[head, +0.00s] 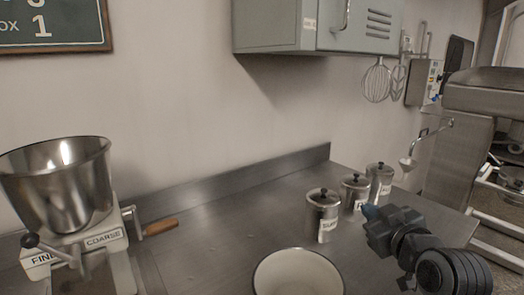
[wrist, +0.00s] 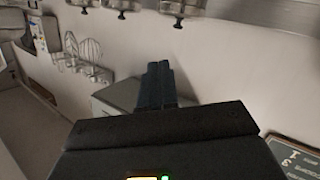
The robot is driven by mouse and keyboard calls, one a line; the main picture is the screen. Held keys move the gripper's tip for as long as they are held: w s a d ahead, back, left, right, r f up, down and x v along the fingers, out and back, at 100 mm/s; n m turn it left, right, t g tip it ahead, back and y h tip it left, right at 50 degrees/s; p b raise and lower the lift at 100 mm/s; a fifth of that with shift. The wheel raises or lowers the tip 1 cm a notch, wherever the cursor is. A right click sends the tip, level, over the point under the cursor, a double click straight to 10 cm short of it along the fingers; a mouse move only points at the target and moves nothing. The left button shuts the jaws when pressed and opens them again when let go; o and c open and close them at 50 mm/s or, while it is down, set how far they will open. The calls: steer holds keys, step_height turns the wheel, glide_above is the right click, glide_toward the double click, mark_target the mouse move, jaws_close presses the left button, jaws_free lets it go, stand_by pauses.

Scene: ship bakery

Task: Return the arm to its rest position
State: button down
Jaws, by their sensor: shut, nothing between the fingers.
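My gripper (head: 370,212) shows at the lower right of the head view, at the end of my dark arm. It is raised in front of the canisters at the right of the steel counter (head: 215,232). In the wrist view my gripper (wrist: 158,75) shows as two dark fingers close together. It is shut and empty. The wrist view looks tilted toward the wall, the grey wall cabinet (wrist: 120,92) and the hanging whisks.
Three lidded canisters (head: 322,214) stand on the counter beside my gripper. A white bowl (head: 297,274) is at the front edge of the view. A grinder with a steel hopper (head: 62,185) is at left. The cabinet (head: 322,27) hangs above. The counter's middle is clear.

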steer(key=s+f, duration=0.3)
steer(key=s, duration=0.1)
steer(key=s+a+f+m, duration=0.1)
steer(key=s+f, duration=0.3)
steer(key=s+f+m, duration=0.1)
steer(key=s+f, duration=0.2)
steer(key=s, duration=0.1)
steer(key=shift+s+a+f+h, duration=0.15)
steer(key=shift+s+f+h, duration=0.15)
steer(key=shift+h, duration=0.1)
steer(key=s+f+m+h, duration=0.1)
steer(key=s+f, duration=0.1)
steer(key=s, duration=1.1)
steer(key=s+f+m, duration=0.1)
steer(key=s+f, duration=0.1)
steer(key=s, duration=1.1)
steer(key=s+r+g, duration=0.1)
steer(key=s+r, duration=0.4)
steer(key=s, duration=0.7)
steer(key=shift+a+r+m, duration=0.15)
steer(key=shift+r+m, duration=0.15)
steer(key=shift+m, duration=0.1)
